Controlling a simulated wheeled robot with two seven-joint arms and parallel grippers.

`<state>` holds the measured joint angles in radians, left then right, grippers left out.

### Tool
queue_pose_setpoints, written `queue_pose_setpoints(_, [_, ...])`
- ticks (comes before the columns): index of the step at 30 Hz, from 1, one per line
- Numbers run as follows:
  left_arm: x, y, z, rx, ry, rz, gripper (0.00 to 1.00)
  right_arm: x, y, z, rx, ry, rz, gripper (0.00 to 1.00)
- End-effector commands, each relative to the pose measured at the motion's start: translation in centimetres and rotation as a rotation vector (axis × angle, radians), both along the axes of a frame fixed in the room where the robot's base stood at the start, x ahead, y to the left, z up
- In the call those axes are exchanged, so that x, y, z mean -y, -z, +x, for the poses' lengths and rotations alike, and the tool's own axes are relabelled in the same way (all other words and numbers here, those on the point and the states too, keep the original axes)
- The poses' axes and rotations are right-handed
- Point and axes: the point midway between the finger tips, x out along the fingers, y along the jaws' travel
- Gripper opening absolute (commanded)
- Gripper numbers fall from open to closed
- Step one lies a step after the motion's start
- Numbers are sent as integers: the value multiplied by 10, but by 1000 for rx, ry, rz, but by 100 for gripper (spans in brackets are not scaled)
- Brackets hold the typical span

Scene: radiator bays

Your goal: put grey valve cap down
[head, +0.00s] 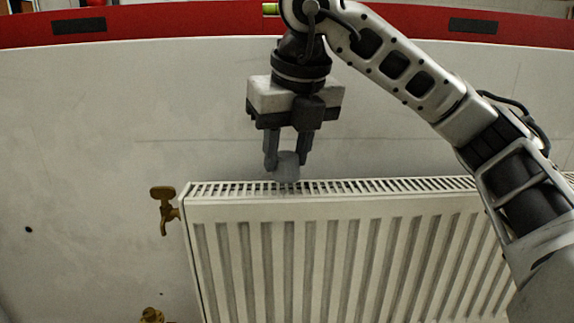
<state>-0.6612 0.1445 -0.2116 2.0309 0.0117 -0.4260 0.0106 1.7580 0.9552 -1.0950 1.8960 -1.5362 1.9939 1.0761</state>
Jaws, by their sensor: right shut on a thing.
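The grey valve cap (286,167) is a small rounded grey piece between the fingers of my right gripper (288,160). The gripper is shut on it and points straight down. The cap is at the top grille of the white radiator (350,187), left of the grille's middle. I cannot tell whether the cap touches the grille or hangs just above it. My left gripper is not in the head view.
A brass tap-like valve (164,208) sticks out at the radiator's upper left corner. Another brass fitting (151,315) shows at the bottom left. A red band (180,20) runs along the top of the pale wall (90,150). The grille right of the gripper is clear.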

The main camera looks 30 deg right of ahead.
Motion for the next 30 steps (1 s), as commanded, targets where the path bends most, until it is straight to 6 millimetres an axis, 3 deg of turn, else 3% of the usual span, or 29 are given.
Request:
queue_pose_setpoints(4, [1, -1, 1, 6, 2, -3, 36, 0, 17, -1, -1, 0, 1, 13])
queue_pose_setpoints(15, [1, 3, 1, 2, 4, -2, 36, 0, 22, -1, 1, 1, 1, 13])
queue_pose_setpoints(16, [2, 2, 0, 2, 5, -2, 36, 0, 21, -1, 1, 1, 1, 39])
queue_pose_setpoints(18, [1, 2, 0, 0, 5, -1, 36, 0, 20, -1, 1, 1, 1, 55])
queue_pose_setpoints(30, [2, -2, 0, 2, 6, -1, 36, -1, 10, -2, 4, 0, 2, 55])
